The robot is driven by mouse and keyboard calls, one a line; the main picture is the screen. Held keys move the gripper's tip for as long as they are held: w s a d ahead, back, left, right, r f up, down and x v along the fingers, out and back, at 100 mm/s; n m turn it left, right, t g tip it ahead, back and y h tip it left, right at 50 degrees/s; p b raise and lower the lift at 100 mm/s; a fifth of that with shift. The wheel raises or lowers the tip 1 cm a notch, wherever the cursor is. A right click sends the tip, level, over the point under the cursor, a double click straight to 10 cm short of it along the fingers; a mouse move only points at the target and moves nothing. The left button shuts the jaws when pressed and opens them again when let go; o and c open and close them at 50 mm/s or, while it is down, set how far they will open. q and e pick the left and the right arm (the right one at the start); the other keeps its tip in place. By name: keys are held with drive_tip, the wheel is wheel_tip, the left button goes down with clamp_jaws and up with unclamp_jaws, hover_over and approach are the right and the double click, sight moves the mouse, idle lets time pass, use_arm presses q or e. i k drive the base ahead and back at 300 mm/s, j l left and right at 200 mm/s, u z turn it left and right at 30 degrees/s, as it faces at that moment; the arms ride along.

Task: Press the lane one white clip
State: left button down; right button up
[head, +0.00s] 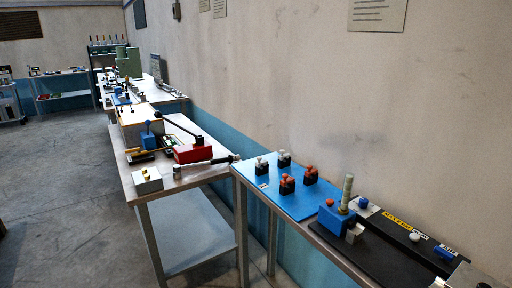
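A blue board (303,205) lies on the near bench and bears small black blocks with coloured tops. Two have white tops: the left white-topped clip (262,164) and the rear white-topped clip (284,159). Two have orange-red tops: the front red-topped clip (287,184) and the right red-topped clip (310,175). A small white label lies on the board by its left edge; its text is too small to read, so I cannot tell which white clip is lane one. Neither of my grippers is in view.
Right of the board stands a blue block (335,218) with an upright pale rod (347,191), beside a dark fixture (398,233) with yellow and blue labels. A lower bench with a red tool (194,153) stands left. The wall (300,80) runs close behind; open floor (55,170) lies left.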

sight(264, 162)
drive_tip(key=i+j+z, duration=0.1)
drive_tip(key=i+z, duration=0.15)
drive_tip(key=i, duration=0.2)
drive_tip(key=i+j+z, duration=0.25)
drive_tip(key=i, duration=0.15)
drive_tip(key=i+j+z, duration=0.25)
drive_tip(key=i, duration=0.2)
